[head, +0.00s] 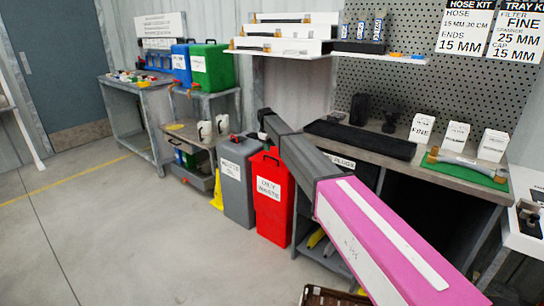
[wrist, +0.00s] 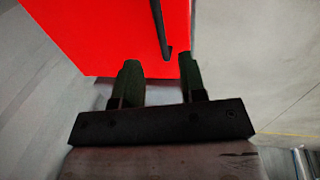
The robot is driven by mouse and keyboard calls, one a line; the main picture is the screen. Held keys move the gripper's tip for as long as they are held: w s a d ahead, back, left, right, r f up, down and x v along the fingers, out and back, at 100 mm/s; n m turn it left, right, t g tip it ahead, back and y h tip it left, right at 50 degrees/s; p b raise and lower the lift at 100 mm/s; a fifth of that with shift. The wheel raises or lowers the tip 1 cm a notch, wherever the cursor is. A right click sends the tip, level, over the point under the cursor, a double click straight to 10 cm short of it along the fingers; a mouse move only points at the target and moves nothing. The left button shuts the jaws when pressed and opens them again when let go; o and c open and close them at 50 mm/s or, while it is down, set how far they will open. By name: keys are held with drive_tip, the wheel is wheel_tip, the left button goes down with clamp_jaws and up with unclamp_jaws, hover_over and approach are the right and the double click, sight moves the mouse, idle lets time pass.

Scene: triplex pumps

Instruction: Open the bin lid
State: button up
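A red bin (head: 270,210) labelled "OILY WASTE" stands on the floor, its lid (head: 264,160) seemingly closed and partly hidden by my arm. A grey bin (head: 237,180) with a white label stands to its left. My gripper (wrist: 160,72) is open and empty, its two dark fingers apart. In the head view its end lies in front of or above the bins' tops, and the fingertips are not clear. In the wrist view a red surface (wrist: 105,35), probably the red bin, fills the upper left. A thin black bar (wrist: 161,28) crosses it just beyond the gap between the fingers.
A workbench (head: 465,180) with a black tray (head: 360,138) and white boxes stands right of the bins, under my arm. A trolley (head: 195,150) with bottles and a yellow item (head: 217,190) are to the left. Floor (head: 120,230) at front left is clear.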

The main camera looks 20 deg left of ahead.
drive_tip(key=f, duration=0.4)
drive_tip(key=w+f, duration=0.1)
drive_tip(key=f, duration=0.1)
drive_tip(key=shift+d+f, duration=0.15)
drive_tip(key=shift+d, duration=0.05)
clamp_jaws()
